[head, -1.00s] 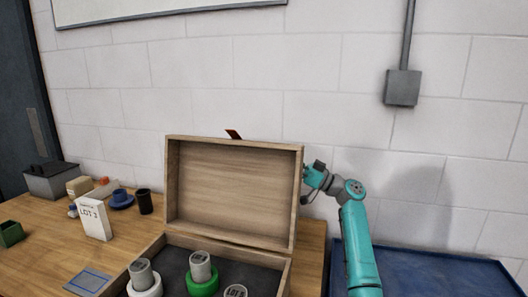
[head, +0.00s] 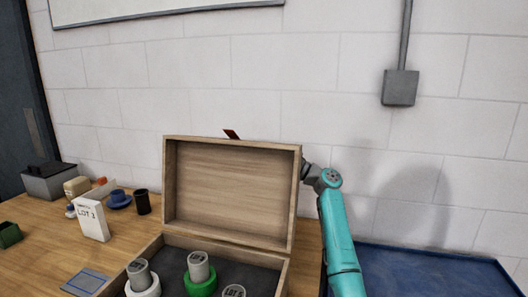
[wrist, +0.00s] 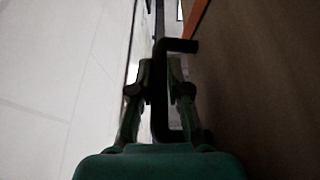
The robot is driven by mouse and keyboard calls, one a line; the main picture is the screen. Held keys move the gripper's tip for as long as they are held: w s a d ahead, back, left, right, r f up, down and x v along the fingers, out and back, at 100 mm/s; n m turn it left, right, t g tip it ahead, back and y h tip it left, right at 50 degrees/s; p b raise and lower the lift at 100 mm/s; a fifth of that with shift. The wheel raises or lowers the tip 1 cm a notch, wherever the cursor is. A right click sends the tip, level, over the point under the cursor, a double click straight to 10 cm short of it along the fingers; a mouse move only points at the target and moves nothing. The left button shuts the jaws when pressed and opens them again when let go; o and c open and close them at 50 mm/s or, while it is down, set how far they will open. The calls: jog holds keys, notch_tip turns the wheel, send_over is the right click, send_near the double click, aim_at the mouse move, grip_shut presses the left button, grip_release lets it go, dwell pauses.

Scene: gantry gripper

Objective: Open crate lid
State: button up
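The wooden crate (head: 178,240) stands on the bench at the bottom of the head view. Its lid (head: 230,195) is raised and stands about upright, inner face toward the camera, with a brown tab (head: 231,134) on its top edge. My gripper is hidden behind the lid's right edge in the head view. In the wrist view, my gripper (wrist: 160,75) has a black bracket-shaped bar (wrist: 159,105) between its fingers, beside a brown surface (wrist: 260,90) that looks like the lid's outer side. Whether the fingers press on the bar is too dark to tell.
Inside the crate are grey cylinders (head: 198,267), some in white or green rings. A LOT box (head: 92,222), dark cup (head: 142,202) and blue item (head: 119,200) stand left. The wall is close behind; a blue surface (head: 420,272) lies right.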

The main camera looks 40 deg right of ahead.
aim_at(296, 163)
grip_shut()
jog(key=s+a+r+n, duration=0.1)
jog(key=s+a+r+n+g+y, duration=0.1)
jog(key=a, duration=0.1)
jog(key=s+a+r+n, duration=0.1)
jog(key=n, duration=0.1)
jog(key=shift+s+a+r+g+y, duration=0.25)
jog(key=shift+s+a+g+y, duration=0.05)
jog(key=shift+s+a+y, duration=0.1)
jog(key=o, duration=0.8)
grip_release()
jog(key=shift+c, duration=0.2)
jog(key=shift+d, duration=0.1)
jog(key=v, duration=1.1)
jog(key=shift+s+d+f, duration=0.2)
jog(key=shift+s+f, duration=0.05)
jog(key=shift+s, duration=0.05)
